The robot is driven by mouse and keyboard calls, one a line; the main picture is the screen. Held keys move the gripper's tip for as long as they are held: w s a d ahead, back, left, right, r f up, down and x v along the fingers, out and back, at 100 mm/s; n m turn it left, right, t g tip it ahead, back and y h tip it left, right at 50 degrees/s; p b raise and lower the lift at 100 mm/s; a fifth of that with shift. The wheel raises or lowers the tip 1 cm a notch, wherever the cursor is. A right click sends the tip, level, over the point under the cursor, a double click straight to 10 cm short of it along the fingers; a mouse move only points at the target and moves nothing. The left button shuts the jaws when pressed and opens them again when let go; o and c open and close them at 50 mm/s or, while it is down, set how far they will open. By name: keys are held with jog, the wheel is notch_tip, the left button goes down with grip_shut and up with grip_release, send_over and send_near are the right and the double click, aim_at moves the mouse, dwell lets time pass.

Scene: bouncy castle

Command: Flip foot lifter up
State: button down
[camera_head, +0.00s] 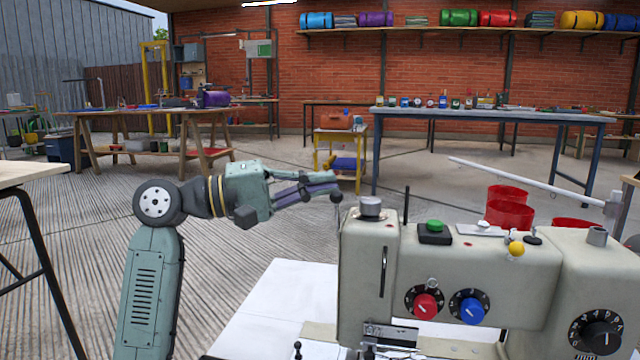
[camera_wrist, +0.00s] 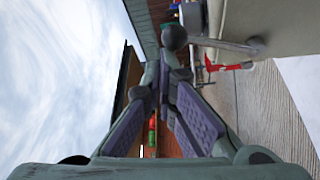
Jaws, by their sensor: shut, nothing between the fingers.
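The foot lifter is a thin metal lever with a dark ball end (camera_head: 337,197) at the left side of the pale grey sewing machine (camera_head: 455,270). Its rod hangs below the ball in the head view. The lever with its ball also shows in the wrist view (camera_wrist: 174,38), at the top beside the machine's body (camera_wrist: 275,25). My gripper (camera_head: 333,186) reaches in from the left, with its purple-padded fingers shut and empty. In the wrist view my gripper's fingertips (camera_wrist: 161,70) are close below the ball; whether they touch it I cannot tell.
The machine carries a red dial (camera_head: 425,306), a blue dial (camera_head: 468,308) and a green button (camera_head: 434,227). A white tabletop (camera_head: 270,315) spreads left of it. Red buckets (camera_head: 508,212) stand behind. Work tables (camera_head: 490,116) stand farther back.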

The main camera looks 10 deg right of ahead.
dwell(0.4)
jog(key=a+f, duration=0.1)
jog(key=a, duration=1.1)
jog(key=shift+s, duration=0.25)
